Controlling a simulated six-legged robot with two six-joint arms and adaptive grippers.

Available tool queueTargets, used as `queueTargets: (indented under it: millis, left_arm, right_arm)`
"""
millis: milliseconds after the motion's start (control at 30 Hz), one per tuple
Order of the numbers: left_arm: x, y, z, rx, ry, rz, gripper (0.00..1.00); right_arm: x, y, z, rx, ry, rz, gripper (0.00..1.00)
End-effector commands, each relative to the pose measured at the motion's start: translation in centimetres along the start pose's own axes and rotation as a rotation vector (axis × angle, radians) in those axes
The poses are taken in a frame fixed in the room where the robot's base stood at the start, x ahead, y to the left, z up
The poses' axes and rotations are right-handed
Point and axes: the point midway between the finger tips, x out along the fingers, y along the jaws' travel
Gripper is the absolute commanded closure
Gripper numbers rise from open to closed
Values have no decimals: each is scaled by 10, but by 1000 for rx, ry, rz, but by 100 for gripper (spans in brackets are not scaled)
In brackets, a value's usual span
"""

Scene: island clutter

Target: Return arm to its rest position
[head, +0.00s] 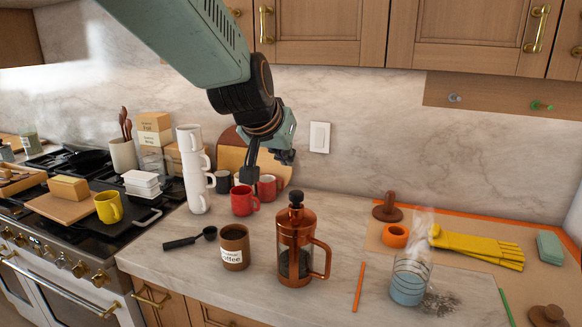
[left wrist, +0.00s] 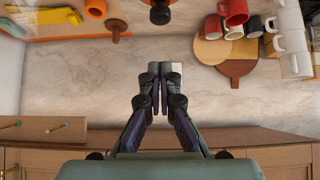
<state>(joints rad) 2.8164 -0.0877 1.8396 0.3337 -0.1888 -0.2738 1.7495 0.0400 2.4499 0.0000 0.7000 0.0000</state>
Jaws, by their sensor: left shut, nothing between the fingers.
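My left arm comes in from the top left in the head view, and its gripper (head: 251,172) hangs above the counter near the backsplash. In the left wrist view the two fingers of this gripper (left wrist: 158,108) are together, shut and empty. In the head view its fingertips show just above the red mugs (head: 243,200). I cannot tell whether they touch them, but the wrist view shows the mugs apart from the fingers. My right gripper is in neither view.
A stack of white mugs (head: 196,170) stands left of the red mugs. A copper French press (head: 297,240) and a brown coffee canister (head: 235,247) stand in front. A glass (head: 408,280) and yellow gloves (head: 478,246) are at right. Wooden cabinets (head: 452,38) hang above.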

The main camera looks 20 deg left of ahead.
Motion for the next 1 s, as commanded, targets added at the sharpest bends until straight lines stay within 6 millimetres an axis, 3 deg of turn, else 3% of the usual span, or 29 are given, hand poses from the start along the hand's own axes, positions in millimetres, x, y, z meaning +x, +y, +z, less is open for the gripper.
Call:
queueTargets:
  millis: [100,300,667,867,1000]
  left_arm:
    - [-16,0,-1,2,2,-1,100]
    - [-28,0,0,0,1,0,100]
    - [-25,-15,-13,-33,152,-56,100]
    - [38,-28,69,-36,134,-84,100]
    - [80,-31,142,-37,71,-85,100]
  right_arm:
    - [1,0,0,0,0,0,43]
    - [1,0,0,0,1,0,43]
    - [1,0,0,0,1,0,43]
    - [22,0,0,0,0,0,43]
    - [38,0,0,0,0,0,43]
